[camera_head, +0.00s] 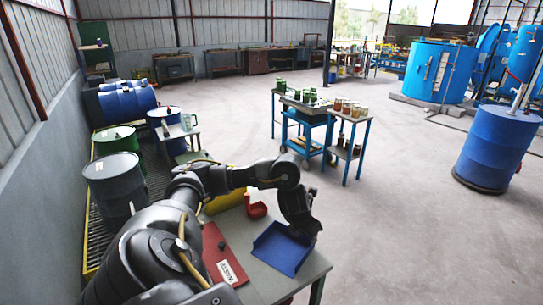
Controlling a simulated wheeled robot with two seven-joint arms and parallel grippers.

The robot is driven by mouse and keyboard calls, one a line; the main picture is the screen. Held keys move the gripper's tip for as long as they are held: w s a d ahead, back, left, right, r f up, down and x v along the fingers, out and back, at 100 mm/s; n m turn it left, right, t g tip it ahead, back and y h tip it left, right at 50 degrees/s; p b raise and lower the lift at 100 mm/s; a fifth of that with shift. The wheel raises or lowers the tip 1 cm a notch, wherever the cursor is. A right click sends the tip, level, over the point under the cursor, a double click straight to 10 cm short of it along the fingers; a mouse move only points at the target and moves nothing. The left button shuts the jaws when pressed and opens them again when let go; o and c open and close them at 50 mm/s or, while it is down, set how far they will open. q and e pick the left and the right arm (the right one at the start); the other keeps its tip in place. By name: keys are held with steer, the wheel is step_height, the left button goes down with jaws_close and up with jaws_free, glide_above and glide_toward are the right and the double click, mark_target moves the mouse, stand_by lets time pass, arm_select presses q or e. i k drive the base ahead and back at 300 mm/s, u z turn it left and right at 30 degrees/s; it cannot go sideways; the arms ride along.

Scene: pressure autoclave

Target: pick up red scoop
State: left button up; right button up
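A small red scoop (256,208) sits near the far edge of the grey table (262,283) in front of me, beyond the blue tray (281,250). My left arm comes in from the lower left, arches over the table and bends down at its end. My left gripper (304,234) points down over the right side of the blue tray, to the right of the red scoop and apart from it. Its fingers are dark and small, so I cannot tell whether they are open or shut. My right gripper is not in view.
A red panel with a white label (229,271) lies left of the blue tray. Drums (115,185) line the left wall. A blue cart (304,128) stands farther back; open floor lies right.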

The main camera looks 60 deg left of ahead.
mark_target(256, 210)
steer(key=i, duration=2.2)
steer(key=u, duration=2.35)
steer(key=i, duration=0.55)
